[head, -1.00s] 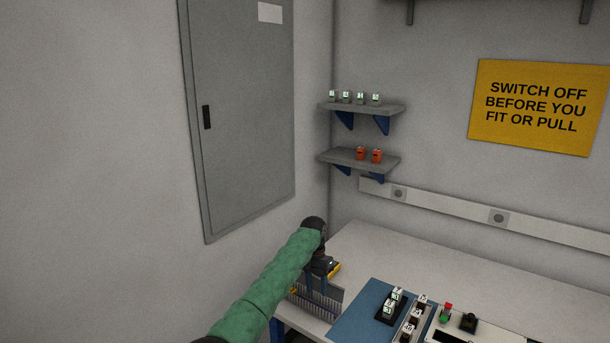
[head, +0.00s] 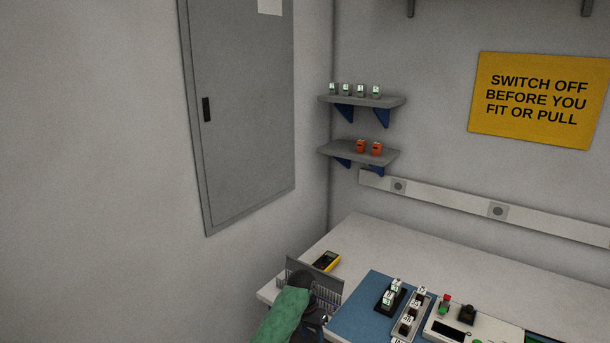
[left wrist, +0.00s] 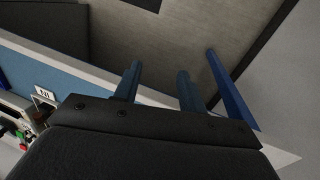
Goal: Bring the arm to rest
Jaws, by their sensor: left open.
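My left arm, in a green sleeve, comes in from the bottom of the head view. Its gripper (head: 312,330) is low at the bench's left front edge, partly hidden by my own wrist. In the left wrist view the left gripper (left wrist: 158,80) shows two blue fingers spread apart with nothing between them. They are by the edge of the white bench (left wrist: 105,80), with the floor beyond. My right gripper is in neither view.
The bench top (head: 400,250) holds a grey comb-like rack (head: 318,280), a yellow-black meter (head: 327,262), a blue mat (head: 355,310) with small modules, and a panel with red and black knobs (head: 446,302). Wall shelves (head: 362,101) stand behind. A grey cabinet (head: 245,110) is left.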

